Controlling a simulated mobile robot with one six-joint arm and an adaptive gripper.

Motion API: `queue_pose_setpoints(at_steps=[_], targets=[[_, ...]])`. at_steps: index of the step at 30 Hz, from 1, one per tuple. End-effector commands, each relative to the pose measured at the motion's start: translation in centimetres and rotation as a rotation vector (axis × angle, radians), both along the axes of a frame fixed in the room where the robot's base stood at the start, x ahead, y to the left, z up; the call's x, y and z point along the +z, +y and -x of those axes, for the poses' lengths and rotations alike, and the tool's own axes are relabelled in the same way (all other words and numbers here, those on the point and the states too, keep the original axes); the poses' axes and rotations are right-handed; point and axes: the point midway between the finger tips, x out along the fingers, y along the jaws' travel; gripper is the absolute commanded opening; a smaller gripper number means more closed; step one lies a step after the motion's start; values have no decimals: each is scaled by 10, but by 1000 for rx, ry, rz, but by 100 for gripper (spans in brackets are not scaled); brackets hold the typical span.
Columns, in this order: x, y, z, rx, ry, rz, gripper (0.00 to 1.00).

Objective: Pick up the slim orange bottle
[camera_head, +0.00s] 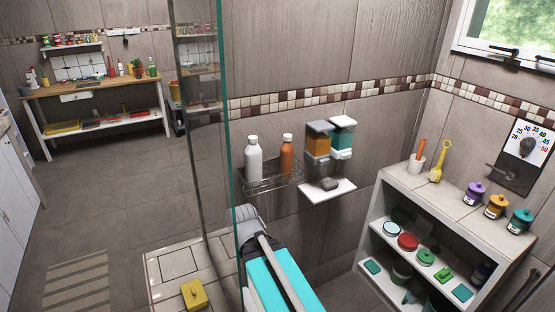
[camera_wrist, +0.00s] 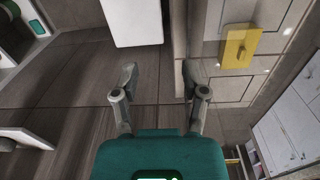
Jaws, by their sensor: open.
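The slim orange bottle (camera_head: 287,156) with a white cap stands upright in a wire wall basket (camera_head: 270,179) in the head view. A wider white bottle (camera_head: 254,160) stands to its left in the same basket. My gripper (camera_wrist: 159,78) is open in the wrist view, with its two fingers spread wide and nothing between them. Floor and a pale edge show beyond the fingers. The orange bottle is not in the wrist view. In the head view my teal arm is below the basket, and I cannot make out the fingers there.
A glass panel (camera_head: 231,110) stands left of the basket. A shelf unit (camera_head: 400,184) stands right. A yellow object (camera_head: 194,294) also shows in the wrist view (camera_wrist: 240,47).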

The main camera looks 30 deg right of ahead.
Motion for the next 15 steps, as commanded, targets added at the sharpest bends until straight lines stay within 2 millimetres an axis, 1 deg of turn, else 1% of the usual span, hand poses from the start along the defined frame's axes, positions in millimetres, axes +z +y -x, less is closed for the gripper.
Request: queue_pose_setpoints(at_steps=[1,2,4,6,9,12,15], targets=[[0,0,0,0,0,0,57],[0,0,0,0,0,0,63],[1,-20,0,3,-2,-19,76],[1,-26,-1,10,-8,-14,89],[1,-32,-5,40,-23,18,90],[3,-55,-12,105,-48,79,90],[6,-73,-23,194,-82,172,90]])
